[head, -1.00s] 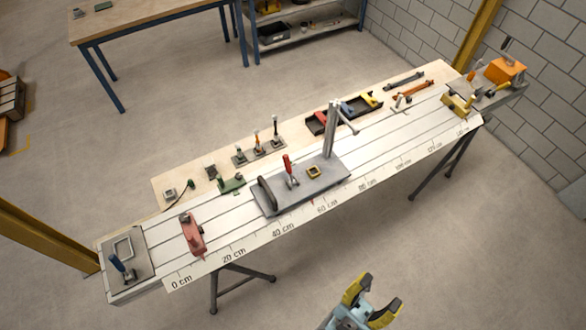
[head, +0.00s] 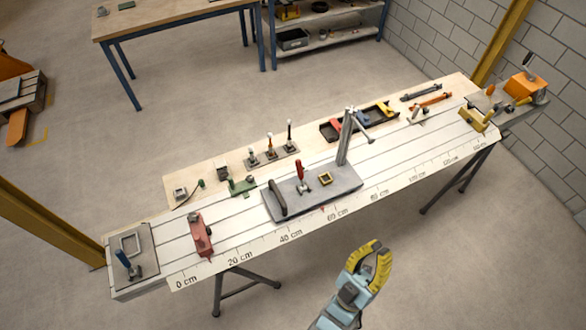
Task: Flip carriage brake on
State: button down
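The carriage (head: 330,203) is a grey plate on the long slotted bed, near the 40 to 60 cm marks. A red-handled lever (head: 299,170) stands roughly upright on it. Which part is the brake is not labelled. My gripper (head: 381,250), with yellow fingers, is in front of the bed, apart from the carriage. A gap shows between its fingers, and it holds nothing.
A red block (head: 201,235) sits on the bed left of the carriage. A blue-handled lever (head: 122,258) is on the left end plate. Several small levers (head: 270,148) and a dark tray (head: 345,124) line the back board. The floor in front is clear.

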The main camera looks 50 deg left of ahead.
aim_at(301, 174)
jog(key=w+a+f+n+g+y+b, duration=0.1)
jog(key=w+a+f+n+g, duration=0.3)
jog(key=a, duration=0.4)
jog(key=w+a+f+n+g+y+b, duration=0.25)
jog(key=a+f+n, duration=0.2)
jog(key=a, duration=0.35)
jog(key=w+a+f+n+g+y+b, duration=0.1)
jog(key=w+a+f+n+g, duration=0.35)
jog(key=a, duration=0.35)
jog(key=s+a+f+n+g+h+b, duration=0.2)
jog(key=a+f+n, duration=0.1)
jog(key=a+f, duration=0.4)
jog(key=s+a+f+n+g+h+b, duration=0.1)
jog(key=a+f+n+g+h+b, duration=0.1)
jog(key=a+f, duration=0.5)
jog(key=shift+s+n+g+h, duration=0.35)
jog(key=shift+n+g+h, duration=0.35)
jog(key=shift+n, duration=0.5)
jog(key=shift+w+f, duration=0.15)
jog(key=shift+b+x, duration=0.45)
jog(key=shift+x, duration=4.4)
jog(key=shift+d+b, duration=0.15)
jog(key=shift+b, duration=0.2)
